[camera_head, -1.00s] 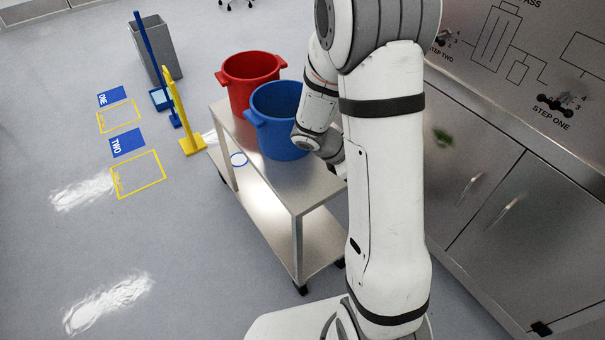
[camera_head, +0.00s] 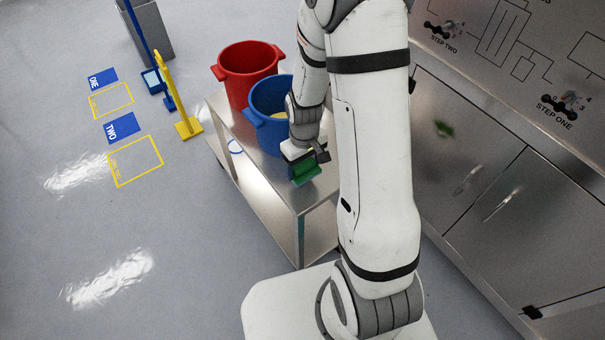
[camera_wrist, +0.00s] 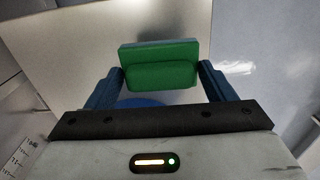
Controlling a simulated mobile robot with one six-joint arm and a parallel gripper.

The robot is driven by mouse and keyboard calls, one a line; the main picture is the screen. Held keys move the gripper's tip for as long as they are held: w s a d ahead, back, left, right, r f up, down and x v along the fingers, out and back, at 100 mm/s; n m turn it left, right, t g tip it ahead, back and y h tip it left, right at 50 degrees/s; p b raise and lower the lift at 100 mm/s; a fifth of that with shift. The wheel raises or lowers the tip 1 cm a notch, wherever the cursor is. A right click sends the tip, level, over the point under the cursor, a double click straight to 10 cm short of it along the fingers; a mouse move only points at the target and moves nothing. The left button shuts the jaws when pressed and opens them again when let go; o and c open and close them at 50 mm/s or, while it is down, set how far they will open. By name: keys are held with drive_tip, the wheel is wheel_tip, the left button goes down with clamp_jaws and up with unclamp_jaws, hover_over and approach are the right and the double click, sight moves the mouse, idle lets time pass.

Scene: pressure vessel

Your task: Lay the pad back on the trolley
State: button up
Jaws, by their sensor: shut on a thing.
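The green pad (camera_head: 304,171) is between the fingers of my gripper (camera_head: 302,162), which is shut on it. In the wrist view the pad (camera_wrist: 160,65) shows a green face with a blue-grey strip along its top edge, and a finger of my gripper (camera_wrist: 160,80) touches each side. The steel trolley (camera_head: 285,199) stands below, and the pad appears over its top near the front end. I cannot tell whether the pad touches the top.
A blue bucket (camera_head: 262,125) and a red bucket (camera_head: 247,70) stand on the trolley behind my gripper. A yellow stand (camera_head: 187,126) is on the floor at left. Steel cabinets (camera_head: 465,150) line the right. The trolley's near end is bare.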

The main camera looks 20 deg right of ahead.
drive_tip(key=shift+s+d+f+p, duration=0.1)
drive_tip(key=shift+f+p, duration=0.05)
drive_tip(key=shift+f, duration=1.2)
drive_tip(key=shift+d+f+p, duration=0.1)
drive_tip(key=shift+f+p, duration=0.05)
drive_tip(key=shift+f, duration=1.15)
drive_tip(key=o, duration=1.3)
wheel_tip(320, 180, up, 12)
drive_tip(key=shift+r+b, duration=0.1)
drive_tip(key=shift+b, duration=0.3)
wheel_tip(320, 180, up, 11)
drive_tip(key=m+t, duration=0.2)
hover_over(305, 175)
drive_tip(key=s, duration=0.4)
drive_tip(key=shift+m+t, duration=0.7)
drive_tip(key=shift+m, duration=0.1)
drive_tip(key=s+r, duration=0.2)
drive_tip(key=s, duration=0.1)
drive_tip(key=s+r, duration=0.2)
drive_tip(key=s, duration=0.1)
drive_tip(key=s+r, duration=0.3)
drive_tip(key=shift+a, duration=0.2)
drive_tip(key=shift+w, duration=0.15)
